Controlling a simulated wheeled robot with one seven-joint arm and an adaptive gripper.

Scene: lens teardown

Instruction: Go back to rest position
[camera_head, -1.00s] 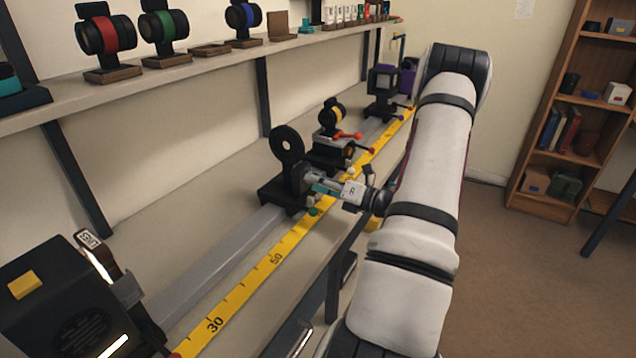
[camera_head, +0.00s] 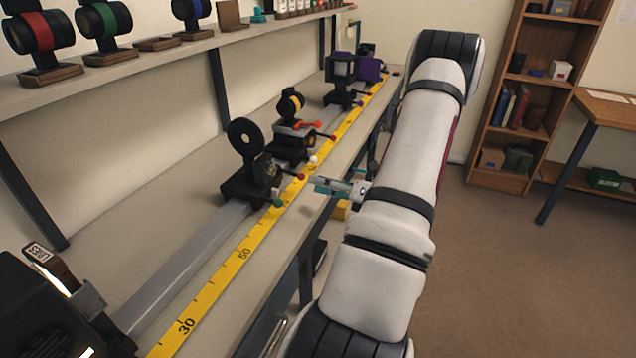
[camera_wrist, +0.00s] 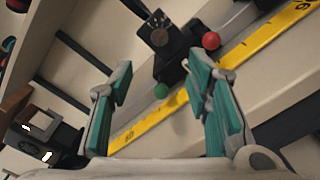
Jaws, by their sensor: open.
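My gripper (camera_head: 335,186) is in front of the bench's near edge, beside the yellow ruler. In the wrist view my gripper (camera_wrist: 160,95) shows two teal-padded fingers spread wide with nothing between them. A black holder with a round holed plate (camera_head: 244,140) stands upright on the rail, left of my gripper and apart from it.
The grey rail (camera_head: 190,262) and yellow ruler (camera_head: 232,262) run along the bench. A holder with a yellow-ringed lens (camera_head: 291,104) stands farther back. Lenses with red (camera_head: 37,33) and green (camera_head: 104,20) bands stand on the upper shelf. Floor (camera_head: 500,270) at right is clear.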

